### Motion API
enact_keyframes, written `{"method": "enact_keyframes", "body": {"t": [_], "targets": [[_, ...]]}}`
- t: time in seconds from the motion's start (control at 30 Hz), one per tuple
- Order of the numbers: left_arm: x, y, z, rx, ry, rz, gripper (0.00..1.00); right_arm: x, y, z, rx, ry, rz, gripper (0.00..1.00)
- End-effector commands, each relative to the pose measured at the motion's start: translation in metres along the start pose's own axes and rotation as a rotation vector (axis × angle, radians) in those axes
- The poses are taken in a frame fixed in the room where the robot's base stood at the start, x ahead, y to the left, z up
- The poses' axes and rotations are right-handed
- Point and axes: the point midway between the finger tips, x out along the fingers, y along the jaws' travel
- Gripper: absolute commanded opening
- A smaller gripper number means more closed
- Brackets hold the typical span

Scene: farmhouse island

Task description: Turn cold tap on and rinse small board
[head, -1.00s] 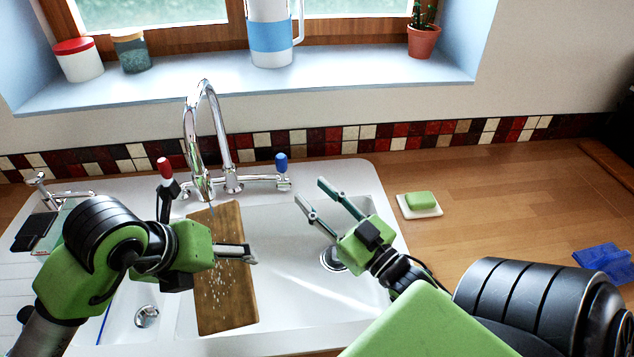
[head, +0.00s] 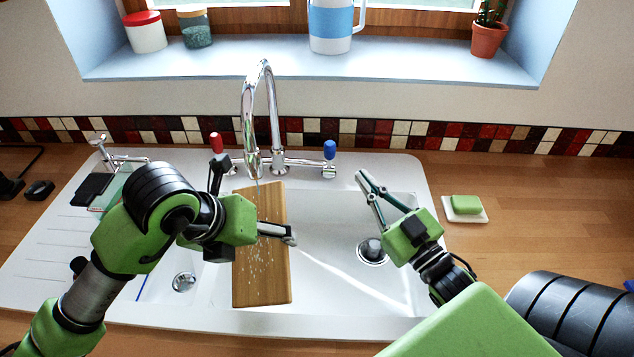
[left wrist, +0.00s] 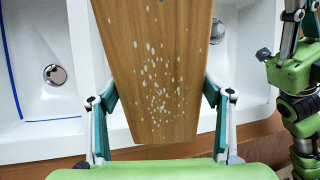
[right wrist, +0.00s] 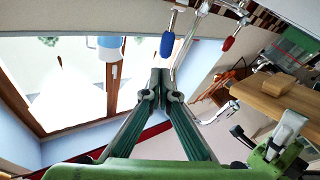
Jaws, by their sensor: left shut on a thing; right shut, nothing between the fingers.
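The small wooden board (head: 272,285) is in my left gripper (head: 289,235), which is shut on it over the sink, below the tap spout (head: 252,168). In the left wrist view the board (left wrist: 160,50) lies between the fingers, with pale water drops on its face. A thin stream falls from the spout towards the board. The blue-handled cold tap (head: 329,151) is right of the spout; it also shows in the right wrist view (right wrist: 167,45). My right gripper (head: 360,176) is shut and empty, in front and to the right of the blue handle, apart from it.
The red-handled tap (head: 216,143) stands left of the spout, behind my left arm. The white sink (head: 330,290) has a drain on the right. Green soap on a white dish (head: 478,217) lies on the right counter. A jug (head: 331,45), jars and a plant line the sill.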

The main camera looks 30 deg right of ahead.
Motion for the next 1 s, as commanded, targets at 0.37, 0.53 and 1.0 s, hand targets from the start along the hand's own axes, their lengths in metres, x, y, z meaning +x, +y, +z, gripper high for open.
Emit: {"method": "enact_keyframes", "body": {"t": [0.37, 0.53, 1.0], "targets": [[-0.001, -0.001, 0.001, 0.001, -0.002, -0.001, 0.4, -0.033, 0.018, -0.004, -0.995, 0.184, -0.166, 0.0], [-0.001, -0.001, 0.001, 0.0, -0.002, -0.001, 0.4, -0.05, 0.014, 0.008, -1.294, 0.253, -0.267, 0.0], [-0.001, -0.001, 0.001, 0.0, -0.002, -0.001, 0.4, -0.012, -0.007, 0.013, -1.417, 0.294, -0.315, 0.0]]}}
